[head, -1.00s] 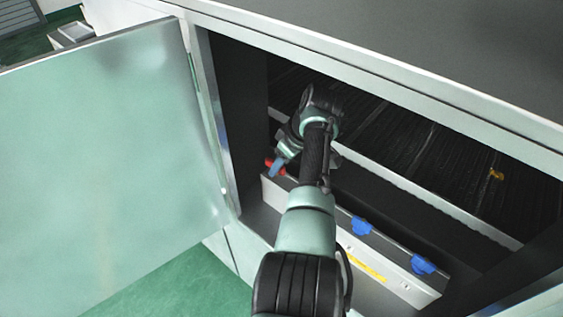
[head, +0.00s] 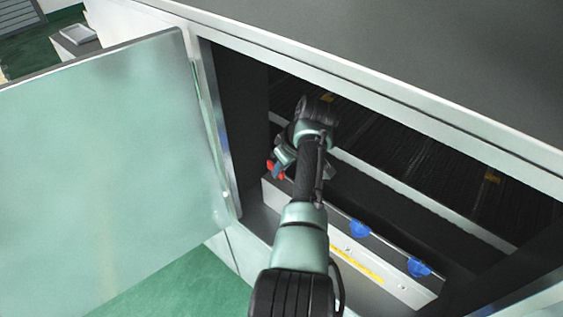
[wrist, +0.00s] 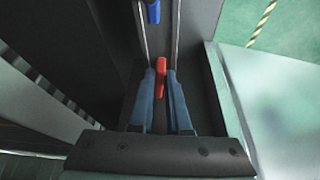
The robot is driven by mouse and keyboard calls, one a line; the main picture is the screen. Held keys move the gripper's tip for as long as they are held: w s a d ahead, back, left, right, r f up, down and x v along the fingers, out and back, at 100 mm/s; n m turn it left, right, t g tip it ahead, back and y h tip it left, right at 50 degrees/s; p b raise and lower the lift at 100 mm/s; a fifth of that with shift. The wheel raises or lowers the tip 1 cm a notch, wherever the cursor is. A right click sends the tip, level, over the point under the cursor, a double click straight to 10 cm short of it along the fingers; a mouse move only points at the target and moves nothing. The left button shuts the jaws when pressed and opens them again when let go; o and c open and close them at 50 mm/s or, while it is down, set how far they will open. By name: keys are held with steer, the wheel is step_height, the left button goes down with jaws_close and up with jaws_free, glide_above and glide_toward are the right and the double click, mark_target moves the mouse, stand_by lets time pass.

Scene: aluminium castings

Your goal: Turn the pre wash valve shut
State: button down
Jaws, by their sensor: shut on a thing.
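A red valve handle (wrist: 161,78) sits in the wrist view between the two blue-grey fingers of my gripper (wrist: 161,92). The fingers are closed on the handle from both sides. In the head view the red handle (head: 271,168) shows at the left end of a pale panel inside the open cabinet, partly hidden by my gripper (head: 281,160). No label on the handle is readable, so I cannot tell from the frames whether it is the pre wash valve. Two blue handles, one nearer (head: 360,229) and one farther right (head: 419,267), stand along the same panel.
A large open door (head: 110,170) stands to the left of the cabinet. A dark slatted belt (head: 420,150) carrying orange pieces (head: 492,176) runs behind the panel. A yellow strip (head: 357,265) marks the panel. The cabinet's frame surrounds my arm.

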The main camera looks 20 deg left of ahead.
steer(key=m+p, duration=0.2)
steer(key=m+t+h+p, duration=0.1)
steer(key=shift+s+a+r+m, duration=0.15)
steer(key=shift+s+a+m, duration=0.05)
steer(key=shift+s+m, duration=0.1)
steer(key=m, duration=0.1)
steer(key=m+h+p, duration=0.1)
steer(key=m, duration=0.1)
steer(key=m+t, duration=0.1)
steer(key=shift+s+a, duration=0.2)
steer(key=shift+a, duration=0.15)
steer(key=m, duration=0.1)
steer(key=m+h, duration=0.1)
steer(key=m, duration=0.1)
steer(key=m+h+b, duration=0.1)
steer(key=shift+a+f+m, duration=0.3)
steer(key=shift+a+m, duration=0.05)
steer(key=shift+m, duration=0.05)
steer(key=shift+a+r+m+h+b, duration=0.15)
steer(key=shift+m+h+b, duration=0.2)
steer(key=shift+m+b, duration=0.5)
steer(key=shift+a+f+m+h+b, duration=0.15)
steer(key=shift+m+h+b, duration=0.35)
steer(key=shift+m, duration=0.55)
steer(key=shift+r, duration=0.15)
steer(key=c, duration=0.9)
jaws_free()
steer(key=shift+r, duration=0.1)
